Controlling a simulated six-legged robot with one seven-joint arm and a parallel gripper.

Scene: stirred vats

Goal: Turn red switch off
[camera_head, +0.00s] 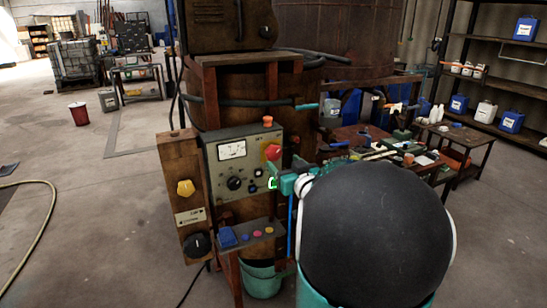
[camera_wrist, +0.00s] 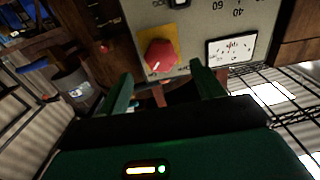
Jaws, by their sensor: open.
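The red switch (camera_wrist: 160,55) is a faceted red knob on a yellow plate, on a grey control panel (camera_wrist: 195,22). In the wrist view, where lettering appears upside down, its white mark points toward the lower left. Small lettering beside it is only partly readable. In the head view the red switch (camera_head: 273,152) is at the panel's right side. My gripper (camera_wrist: 161,68) is open and empty. Its two green fingers point at the panel on either side of the knob, apparently short of it. Contact is not visible.
The panel has a dial gauge (camera_head: 232,151) and a black knob (camera_head: 235,183). A wooden board (camera_head: 183,212) with a yellow knob (camera_head: 185,188) stands at its left. A small shelf with coloured buttons (camera_head: 256,234) juts out below. A cluttered table (camera_head: 362,142) stands to the right.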

